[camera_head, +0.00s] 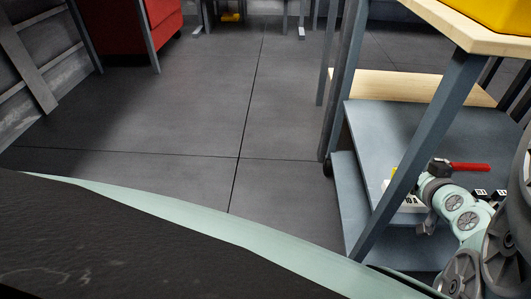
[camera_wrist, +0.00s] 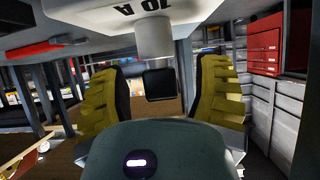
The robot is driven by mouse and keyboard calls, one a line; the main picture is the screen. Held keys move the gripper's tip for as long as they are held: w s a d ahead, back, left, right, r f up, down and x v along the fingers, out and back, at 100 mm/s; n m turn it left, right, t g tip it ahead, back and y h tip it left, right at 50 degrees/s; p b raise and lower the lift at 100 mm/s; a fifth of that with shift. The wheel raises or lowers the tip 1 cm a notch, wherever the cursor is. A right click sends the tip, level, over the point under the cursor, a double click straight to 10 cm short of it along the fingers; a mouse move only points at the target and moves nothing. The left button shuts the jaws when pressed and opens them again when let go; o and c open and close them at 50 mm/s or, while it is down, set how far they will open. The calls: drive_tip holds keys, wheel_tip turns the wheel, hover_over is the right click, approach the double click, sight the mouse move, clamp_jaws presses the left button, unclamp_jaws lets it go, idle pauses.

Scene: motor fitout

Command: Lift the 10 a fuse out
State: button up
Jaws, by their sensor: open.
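A white part with a "10 A" label (camera_wrist: 125,9) shows upside down at the top of the wrist view. A pale cylinder (camera_wrist: 153,38) extends from it toward the gap between my fingers. My gripper (camera_wrist: 158,76) is open, its two yellow ridged fingers spread on either side with clear gaps. A small black square (camera_wrist: 160,85) shows between the fingers; I cannot tell what it is. In the head view the white labelled part (camera_head: 410,203) is on the cart's shelf, partly hidden by the cart leg and my arm. My fingers are mostly hidden there.
A red-handled item (camera_head: 468,167) lies on the shelf (camera_head: 385,135) beside my arm. The grey cart leg (camera_head: 425,150) stands close in front. A yellow box (camera_head: 495,12) sits on the wooden top above. The floor (camera_head: 200,120) to the left is clear.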

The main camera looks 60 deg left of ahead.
drive_tip(key=shift+o, duration=0.2)
drive_tip(key=shift+s, duration=0.1)
drive_tip(key=c, duration=1.1)
drive_tip(key=shift+r+p, duration=0.45)
drive_tip(key=shift+r, duration=0.15)
wheel_tip(320, 180, up, 2)
drive_tip(key=shift+r+p, duration=0.25)
drive_tip(key=shift+p, duration=0.55)
drive_tip(key=s+d+r+p, duration=0.1)
drive_tip(key=s+d+p, duration=0.1)
drive_tip(key=s+d, duration=0.7)
drive_tip(key=d, duration=0.3)
drive_tip(key=shift+s+d, duration=0.25)
drive_tip(key=shift+d, duration=0.15)
drive_tip(key=shift+r, duration=0.1)
